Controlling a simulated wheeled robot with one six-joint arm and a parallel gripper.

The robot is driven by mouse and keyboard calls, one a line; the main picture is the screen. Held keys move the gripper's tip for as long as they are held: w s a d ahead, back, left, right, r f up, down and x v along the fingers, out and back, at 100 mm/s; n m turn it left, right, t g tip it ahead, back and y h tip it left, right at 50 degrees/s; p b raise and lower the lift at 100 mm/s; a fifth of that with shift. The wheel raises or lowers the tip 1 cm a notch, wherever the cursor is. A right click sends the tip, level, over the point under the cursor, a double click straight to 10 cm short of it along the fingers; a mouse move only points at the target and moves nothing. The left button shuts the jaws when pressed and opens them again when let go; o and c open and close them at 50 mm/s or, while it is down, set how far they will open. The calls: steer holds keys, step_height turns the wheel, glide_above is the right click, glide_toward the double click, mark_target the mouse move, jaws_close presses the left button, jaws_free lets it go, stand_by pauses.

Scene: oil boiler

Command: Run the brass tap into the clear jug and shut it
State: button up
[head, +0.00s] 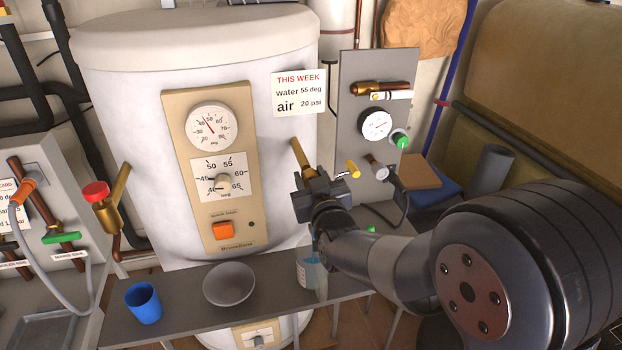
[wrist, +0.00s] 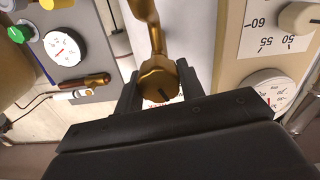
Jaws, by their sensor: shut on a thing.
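The brass tap (head: 300,153) sticks out from the right side of the white boiler, most of it hidden behind my gripper (head: 318,188). The clear jug (head: 308,274) stands on the grey bench below the gripper, partly hidden by my arm. It shows a bluish tint and markings; I cannot tell its water level or whether water runs from the tap.
A blue cup (head: 143,302) and a grey bowl (head: 229,284) stand on the bench (head: 185,322) left of the jug. A red-capped brass valve (head: 97,193) is on the boiler's left.

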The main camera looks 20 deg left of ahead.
steer(key=shift+f+m+b, duration=0.25)
steer(key=shift+m+b, duration=0.25)
steer(key=shift+b, duration=0.55)
steer(key=m+b, duration=0.1)
steer(key=b, duration=0.2)
steer(key=shift+m, duration=0.4)
steer(key=shift+m+b, duration=0.6)
steer(key=shift+b, duration=0.45)
steer(key=shift+r+m+b, duration=0.2)
steer(key=shift+m+b, duration=0.2)
steer(key=shift+b, duration=0.1)
steer(key=o, duration=1)
